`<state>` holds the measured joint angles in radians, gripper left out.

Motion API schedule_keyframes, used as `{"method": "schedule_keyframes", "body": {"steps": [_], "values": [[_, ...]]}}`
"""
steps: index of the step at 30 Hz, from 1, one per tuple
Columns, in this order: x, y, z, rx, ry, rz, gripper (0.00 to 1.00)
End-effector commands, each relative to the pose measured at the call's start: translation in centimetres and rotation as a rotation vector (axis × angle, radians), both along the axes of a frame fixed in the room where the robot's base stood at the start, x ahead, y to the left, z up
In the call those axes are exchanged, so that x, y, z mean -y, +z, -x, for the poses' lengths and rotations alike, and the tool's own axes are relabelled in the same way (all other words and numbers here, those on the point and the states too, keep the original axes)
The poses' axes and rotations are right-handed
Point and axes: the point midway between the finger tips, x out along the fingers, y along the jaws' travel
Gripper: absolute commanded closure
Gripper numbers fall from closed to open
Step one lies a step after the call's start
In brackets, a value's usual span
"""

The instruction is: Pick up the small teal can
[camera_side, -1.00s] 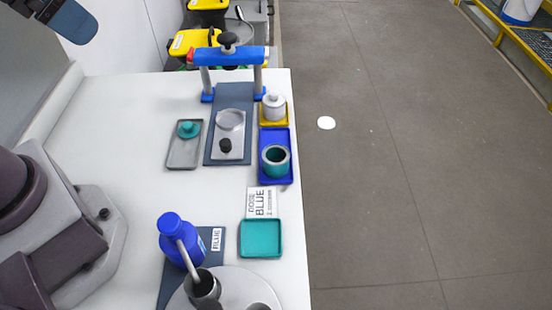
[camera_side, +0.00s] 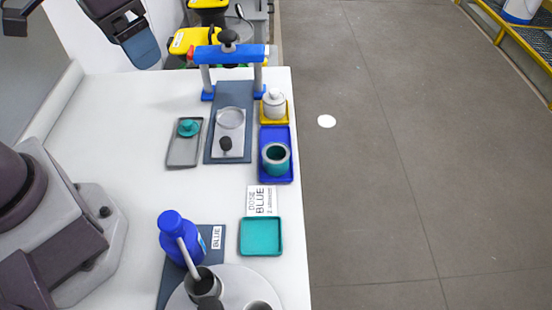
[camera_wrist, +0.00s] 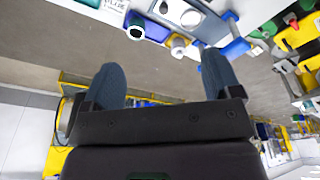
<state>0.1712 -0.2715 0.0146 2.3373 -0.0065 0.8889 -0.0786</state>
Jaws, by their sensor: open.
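The small teal can (camera_side: 276,159) stands upright and open-topped in the blue tray (camera_side: 290,140) near the table's right edge. In the wrist view the can (camera_wrist: 135,31) shows at the top, left of centre, well beyond my fingers. My gripper (camera_wrist: 160,75) is open and empty, with two dark blue-grey fingertips spread apart. In the side view my gripper (camera_side: 143,48) is at the upper left, high above and far from the can.
A blue-topped frame (camera_side: 229,57) rises behind a grey plate. A grey tray (camera_side: 184,154) holds a teal lid. A teal tray (camera_side: 261,237) and blue bottle (camera_side: 174,240) are nearer.

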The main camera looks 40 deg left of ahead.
Motion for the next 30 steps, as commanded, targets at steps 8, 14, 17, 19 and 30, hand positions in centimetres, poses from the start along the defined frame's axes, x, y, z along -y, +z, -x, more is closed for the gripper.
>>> {"method": "schedule_keyframes", "body": {"steps": [8, 14, 17, 19, 30], "values": [[5.3, -6.9, -6.8, -0.19, 0.255, -0.006, 0.16], [8.9, -12.9, -10.5, -0.249, 0.56, -0.025, 0.16], [10.4, -15.5, -12.2, -0.247, 0.75, -0.023, 0.16], [11.0, -16.3, -13.3, -0.233, 0.878, -0.007, 0.16], [11.8, -16.1, -15.4, -0.183, 1.248, 0.081, 0.16]]}}
